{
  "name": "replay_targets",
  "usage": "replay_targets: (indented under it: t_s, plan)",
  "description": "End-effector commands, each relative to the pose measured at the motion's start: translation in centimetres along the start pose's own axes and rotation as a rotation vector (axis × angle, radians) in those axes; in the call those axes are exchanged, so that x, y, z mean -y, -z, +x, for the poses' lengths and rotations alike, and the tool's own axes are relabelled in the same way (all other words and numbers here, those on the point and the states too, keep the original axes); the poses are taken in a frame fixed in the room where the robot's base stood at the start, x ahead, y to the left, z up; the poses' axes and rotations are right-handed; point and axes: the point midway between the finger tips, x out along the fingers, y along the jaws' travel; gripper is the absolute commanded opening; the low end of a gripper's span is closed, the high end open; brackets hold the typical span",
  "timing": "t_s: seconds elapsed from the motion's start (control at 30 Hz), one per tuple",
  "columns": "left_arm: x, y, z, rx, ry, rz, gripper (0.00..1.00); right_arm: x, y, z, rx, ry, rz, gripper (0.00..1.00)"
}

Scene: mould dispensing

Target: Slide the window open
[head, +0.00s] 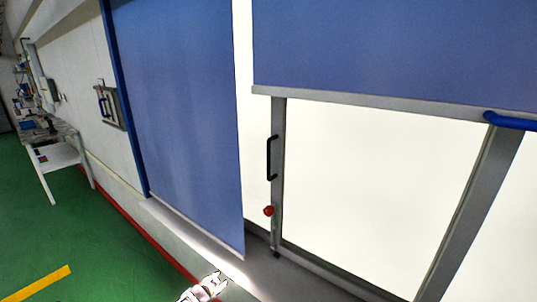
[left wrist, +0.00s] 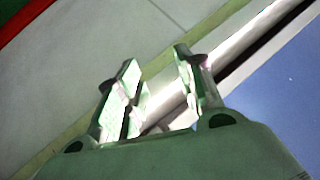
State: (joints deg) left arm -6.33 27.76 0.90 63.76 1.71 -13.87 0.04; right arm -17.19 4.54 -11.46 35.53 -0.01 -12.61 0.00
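The window (head: 380,175) is a bright pane in a grey frame, in the right half of the head view. A black vertical handle (head: 271,158) sits on the frame's left upright. A red knob (head: 268,210) is below the handle. My left gripper (head: 212,286) is at the bottom of the head view, low and left of the handle and apart from it. In the left wrist view its two fingers (left wrist: 156,62) are spread with nothing held between them; a pale bar or ledge shows behind. The handle is not visible in that view. My right gripper is not in view.
A blue blind (head: 180,110) hangs left of the window and another blue blind (head: 390,45) covers its upper part. A blue bar (head: 512,121) shows at the right edge. A grey sill (head: 285,280) runs below. A white table (head: 58,155) stands far left on green floor.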

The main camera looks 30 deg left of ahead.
Motion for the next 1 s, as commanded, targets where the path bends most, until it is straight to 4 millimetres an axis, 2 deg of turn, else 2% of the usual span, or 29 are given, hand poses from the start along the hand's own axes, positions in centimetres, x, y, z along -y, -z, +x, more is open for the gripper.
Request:
replay_targets:
  t_s: [0.03, 0.2, 0.37, 0.5, 0.7, 1.0]
  plan:
    - [1.7, 2.6, -0.2, -0.037, 0.018, -0.001, 0.37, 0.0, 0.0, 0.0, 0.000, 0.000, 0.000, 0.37]
    - [6.5, 10.8, -1.8, -0.155, 0.068, -0.011, 0.37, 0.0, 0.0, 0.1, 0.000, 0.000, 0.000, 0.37]
    - [10.1, 18.1, -4.4, -0.260, 0.106, -0.022, 0.37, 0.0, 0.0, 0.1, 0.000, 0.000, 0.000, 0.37]
    - [12.7, 24.0, -7.3, -0.350, 0.131, -0.035, 0.37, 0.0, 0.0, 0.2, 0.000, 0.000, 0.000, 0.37]
    - [15.4, 31.7, -12.5, -0.473, 0.153, -0.058, 0.37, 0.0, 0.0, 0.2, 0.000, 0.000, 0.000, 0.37]
    - [16.9, 41.0, -21.4, -0.642, 0.151, -0.103, 0.37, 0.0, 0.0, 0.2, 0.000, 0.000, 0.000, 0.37]
